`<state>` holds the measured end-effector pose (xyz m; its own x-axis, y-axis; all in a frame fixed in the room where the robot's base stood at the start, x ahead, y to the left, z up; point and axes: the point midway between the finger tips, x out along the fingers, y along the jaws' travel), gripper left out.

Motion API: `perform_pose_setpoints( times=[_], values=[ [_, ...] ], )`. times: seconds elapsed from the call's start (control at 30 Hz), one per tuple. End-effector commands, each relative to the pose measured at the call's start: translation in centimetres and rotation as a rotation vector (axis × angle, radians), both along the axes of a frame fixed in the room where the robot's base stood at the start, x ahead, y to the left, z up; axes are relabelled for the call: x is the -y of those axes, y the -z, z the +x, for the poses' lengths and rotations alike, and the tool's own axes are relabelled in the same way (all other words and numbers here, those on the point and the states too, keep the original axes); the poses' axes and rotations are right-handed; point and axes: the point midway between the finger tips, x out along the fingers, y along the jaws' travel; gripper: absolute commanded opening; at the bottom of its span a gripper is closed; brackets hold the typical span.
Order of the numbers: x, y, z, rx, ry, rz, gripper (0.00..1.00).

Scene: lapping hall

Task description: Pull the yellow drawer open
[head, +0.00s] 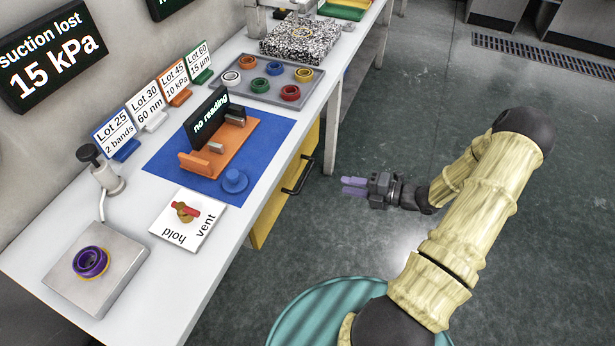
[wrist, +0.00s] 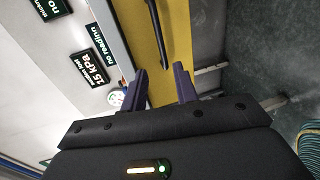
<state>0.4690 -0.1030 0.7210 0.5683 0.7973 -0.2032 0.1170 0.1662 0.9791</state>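The yellow drawer (head: 278,207) is set under the front edge of the white bench. Its front looks flush with the bench, and it carries a black bar handle (head: 300,174). In the wrist view the yellow drawer front (wrist: 143,38) lies ahead, with the black handle (wrist: 158,32) beyond my fingertips. My gripper (head: 354,187) is to the right of the handle, apart from it, over the floor. Its two purple fingers (wrist: 161,84) are spread with nothing between them.
The white bench (head: 140,225) holds a blue mat (head: 163,168) with an orange fixture, a tray (head: 255,95) of coloured rings, lot cards and a hold/vent valve plate (head: 173,232). A bench leg (head: 332,135) stands beyond the drawer. Floor in front is clear.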

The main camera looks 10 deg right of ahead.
Motion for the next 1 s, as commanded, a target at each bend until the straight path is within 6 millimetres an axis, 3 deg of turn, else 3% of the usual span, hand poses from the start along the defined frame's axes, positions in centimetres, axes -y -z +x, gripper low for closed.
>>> perform_pose_setpoints(
  times=[0.7,1.0],
  values=[
    [-9.6,2.7,7.1,0.001,0.007,-0.002,0.29],
    [-11.4,3.1,8.5,0.000,0.009,-0.001,0.29]
  ],
)
